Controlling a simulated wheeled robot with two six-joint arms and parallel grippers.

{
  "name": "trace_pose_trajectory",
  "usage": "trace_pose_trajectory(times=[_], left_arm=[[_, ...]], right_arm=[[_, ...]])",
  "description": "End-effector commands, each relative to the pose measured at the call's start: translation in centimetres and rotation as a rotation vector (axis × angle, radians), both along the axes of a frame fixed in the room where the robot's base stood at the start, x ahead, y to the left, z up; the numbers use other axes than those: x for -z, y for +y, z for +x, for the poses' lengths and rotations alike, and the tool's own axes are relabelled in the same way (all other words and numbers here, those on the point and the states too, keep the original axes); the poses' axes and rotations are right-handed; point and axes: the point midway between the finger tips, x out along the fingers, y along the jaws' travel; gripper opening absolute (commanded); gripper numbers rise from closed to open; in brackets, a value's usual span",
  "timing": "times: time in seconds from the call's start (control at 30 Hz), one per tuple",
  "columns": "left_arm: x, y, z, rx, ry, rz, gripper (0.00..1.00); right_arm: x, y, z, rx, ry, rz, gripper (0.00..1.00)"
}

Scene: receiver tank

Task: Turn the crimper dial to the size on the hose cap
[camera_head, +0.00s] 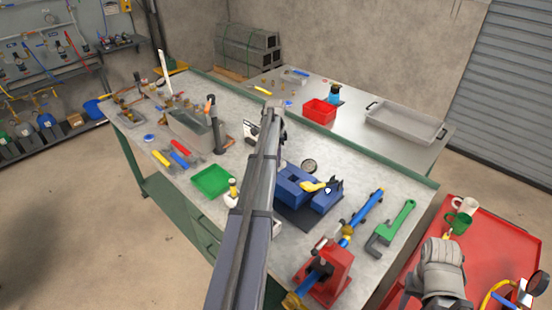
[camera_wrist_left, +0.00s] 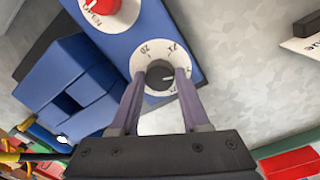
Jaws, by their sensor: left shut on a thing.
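The blue crimper (camera_head: 291,191) stands on the grey workbench, partly behind my left arm; it also fills the upper left of the left wrist view (camera_wrist_left: 60,85). Its dial (camera_wrist_left: 148,55) has a white numbered face and a dark knob. My left gripper (camera_wrist_left: 160,72) is shut on that knob, one finger on each side. The fingers cover part of the numbers, and I cannot read the setting surely. A second white dial with a red knob (camera_wrist_left: 101,6) is beside it. A yellow piece (camera_head: 312,186) is at the crimper; no cap size is legible. My right gripper (camera_head: 440,300) is over the red cart, its fingers unclear.
A green tray (camera_head: 211,181) and coloured tools lie left. A red bin (camera_head: 319,111) is behind. Mugs (camera_head: 460,219) stand on the red cart (camera_head: 495,250).

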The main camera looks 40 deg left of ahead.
Motion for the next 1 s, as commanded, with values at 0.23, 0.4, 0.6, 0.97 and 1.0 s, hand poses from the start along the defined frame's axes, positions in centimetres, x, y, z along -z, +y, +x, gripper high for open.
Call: trace_pose_trajectory(times=[0.23, 0.4, 0.6, 0.97, 1.0], left_arm=[[0.00, -0.04, 0.02, 0.235, 0.001, 0.001, 0.00], [0.00, -0.06, 0.02, 0.396, 0.001, 0.001, 0.00], [0.00, -0.09, 0.03, 0.586, 0.001, 0.001, 0.00], [0.01, -0.16, 0.02, 0.921, 0.000, 0.000, 0.00], [0.01, -0.16, 0.02, 0.954, 0.000, 0.000, 0.00]], right_arm=[[0.00, 0.00, 0.00, 0.000, 0.000, 0.000, 0.50], [0.00, 0.00, 0.00, 0.000, 0.000, 0.000, 0.50], [0.00, 0.00, 0.00, 0.000, 0.000, 0.000, 0.50], [0.00, 0.00, 0.00, 0.000, 0.000, 0.000, 0.50], [0.00, 0.00, 0.00, 0.000, 0.000, 0.000, 0.50]])
